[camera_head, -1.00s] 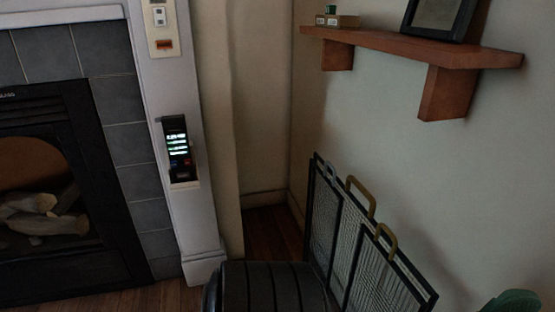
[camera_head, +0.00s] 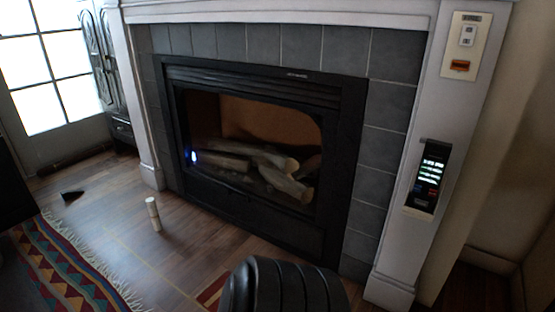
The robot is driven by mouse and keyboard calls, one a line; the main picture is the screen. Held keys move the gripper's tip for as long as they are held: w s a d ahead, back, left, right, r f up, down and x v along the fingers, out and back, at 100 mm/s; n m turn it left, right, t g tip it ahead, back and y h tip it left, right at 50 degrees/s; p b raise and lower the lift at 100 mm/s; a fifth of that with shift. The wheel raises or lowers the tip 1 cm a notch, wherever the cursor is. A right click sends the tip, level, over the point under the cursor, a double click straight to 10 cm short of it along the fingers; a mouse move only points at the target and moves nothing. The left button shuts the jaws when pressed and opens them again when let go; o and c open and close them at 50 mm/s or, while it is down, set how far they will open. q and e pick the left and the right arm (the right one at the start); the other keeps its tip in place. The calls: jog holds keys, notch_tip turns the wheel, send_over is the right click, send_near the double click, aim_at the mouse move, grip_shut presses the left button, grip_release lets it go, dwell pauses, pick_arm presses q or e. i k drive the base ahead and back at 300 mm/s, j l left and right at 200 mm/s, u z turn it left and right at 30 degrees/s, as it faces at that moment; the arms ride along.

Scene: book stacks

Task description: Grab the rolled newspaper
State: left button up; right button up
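A small pale cylinder (camera_head: 154,214) stands upright on the wood floor in front of the fireplace, left of the picture's middle. It looks like the rolled newspaper, but it is too small to be certain. Neither of my grippers is in view.
The fireplace (camera_head: 345,170) with its dark frame and logs fills the middle. A patterned, fringed rug (camera_head: 62,268) lies at the lower left, with a small dark object (camera_head: 72,195) beyond it. Bare floor (camera_head: 115,205) surrounds the cylinder. A glass door (camera_head: 45,75) and dark cabinet (camera_head: 103,60) stand at the left.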

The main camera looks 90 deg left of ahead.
aim_at(151, 206)
jog(key=u, duration=3.75)
jog(key=i+j, duration=0.05)
